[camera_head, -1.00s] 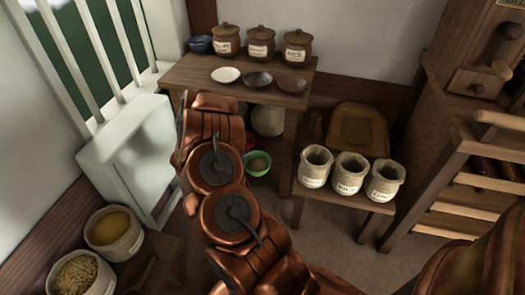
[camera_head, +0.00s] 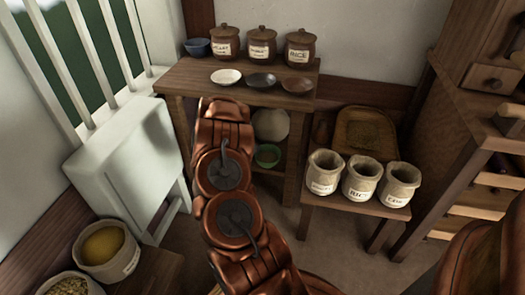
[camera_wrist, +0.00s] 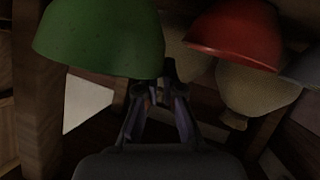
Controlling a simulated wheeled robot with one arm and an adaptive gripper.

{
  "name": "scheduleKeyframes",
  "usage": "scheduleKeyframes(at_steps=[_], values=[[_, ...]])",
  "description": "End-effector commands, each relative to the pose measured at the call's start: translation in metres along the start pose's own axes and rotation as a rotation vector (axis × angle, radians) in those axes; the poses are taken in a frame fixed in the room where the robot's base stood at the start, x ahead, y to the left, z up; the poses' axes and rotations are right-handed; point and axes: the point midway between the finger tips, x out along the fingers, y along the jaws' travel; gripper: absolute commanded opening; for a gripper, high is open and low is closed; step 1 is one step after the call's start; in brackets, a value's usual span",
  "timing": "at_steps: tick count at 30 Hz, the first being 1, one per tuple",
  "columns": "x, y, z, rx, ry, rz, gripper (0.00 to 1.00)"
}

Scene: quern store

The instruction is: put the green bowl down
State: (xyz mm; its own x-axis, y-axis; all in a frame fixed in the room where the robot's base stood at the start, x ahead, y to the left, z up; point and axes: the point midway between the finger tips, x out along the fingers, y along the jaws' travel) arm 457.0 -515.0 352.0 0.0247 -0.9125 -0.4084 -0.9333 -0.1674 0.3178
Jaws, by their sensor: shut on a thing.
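The green bowl (camera_head: 267,155) shows just right of my arm in the head view, low by the wooden table's underside. In the wrist view the green bowl (camera_wrist: 100,38) is large at the upper left, its edge at the fingertips. My gripper (camera_wrist: 167,72) is shut on the bowl's edge. In the head view my own arm hides the gripper. Whether the bowl touches a surface below it cannot be told. A red bowl (camera_wrist: 235,36) is close by on the right in the wrist view, apart from the fingers.
The table (camera_head: 190,76) carries lidded jars (camera_head: 262,45), a blue bowl (camera_head: 198,47) and several small dishes (camera_head: 261,80). A pale round sack or jar (camera_head: 270,125) is beneath it. A low stand (camera_head: 345,206) with three labelled sacks (camera_head: 361,178) is at the right.

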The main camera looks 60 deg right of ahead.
Motion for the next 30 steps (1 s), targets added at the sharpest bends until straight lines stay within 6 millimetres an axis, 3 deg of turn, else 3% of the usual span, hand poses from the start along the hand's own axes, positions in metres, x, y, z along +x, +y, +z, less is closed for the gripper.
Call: scheduleKeyframes(at_steps=[3, 9, 14, 23, 30], values=[[0.026, 0.003, -0.009, 0.003, 0.007, 0.004, 0.0], [0.051, 0.007, -0.021, 0.001, 0.004, 0.0, 0.0], [0.058, 0.007, -0.024, -0.001, 0.004, -0.001, 0.0], [0.071, -0.004, 0.004, -0.002, 0.003, -0.001, 0.0], [0.071, -0.004, 0.005, -0.001, 0.003, -0.002, 0.0]])
